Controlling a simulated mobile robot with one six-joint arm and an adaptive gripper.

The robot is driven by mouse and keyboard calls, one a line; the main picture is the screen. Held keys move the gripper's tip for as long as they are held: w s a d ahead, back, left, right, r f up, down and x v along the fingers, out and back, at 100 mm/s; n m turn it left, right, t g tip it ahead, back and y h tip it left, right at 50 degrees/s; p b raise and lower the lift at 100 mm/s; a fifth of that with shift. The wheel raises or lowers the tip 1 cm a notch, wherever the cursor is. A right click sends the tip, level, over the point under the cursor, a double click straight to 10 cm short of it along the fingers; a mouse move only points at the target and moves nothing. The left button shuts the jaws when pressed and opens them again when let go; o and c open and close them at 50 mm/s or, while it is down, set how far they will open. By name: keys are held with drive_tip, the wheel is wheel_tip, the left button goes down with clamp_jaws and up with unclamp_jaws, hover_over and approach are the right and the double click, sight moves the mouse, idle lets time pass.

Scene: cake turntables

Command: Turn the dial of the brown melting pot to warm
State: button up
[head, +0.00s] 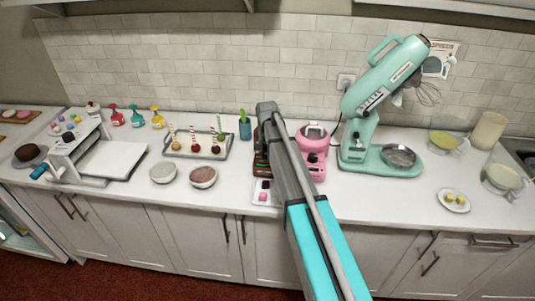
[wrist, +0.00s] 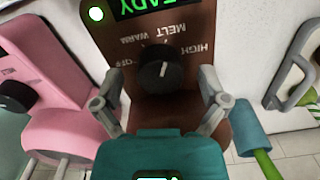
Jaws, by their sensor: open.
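The brown melting pot (wrist: 180,20) fills the middle of the wrist view, seen upside down. Its black dial (wrist: 158,68) sits on the front panel, with the labels OFF, WARM, MELT and HIGH around it. A lit green display and a round green light are above the dial in the picture. I cannot tell surely which label the dial's mark points to. My gripper (wrist: 160,88) is open, with one finger on each side of the dial and apart from it. In the head view my arm hides most of the brown pot (head: 261,160).
A pink melting pot (head: 313,140) stands close beside the brown one. A blue cup (head: 245,130) with a green tool and a tray (head: 171,151) of cake pops are on the other side. A mint stand mixer (head: 365,145) is further right. A small plate (head: 257,198) lies in front.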

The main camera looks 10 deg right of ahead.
drive_tip(key=c, duration=1.1)
drive_tip(key=shift+c, duration=0.3)
drive_tip(key=shift+n, duration=0.4)
drive_tip(key=n, duration=0.9)
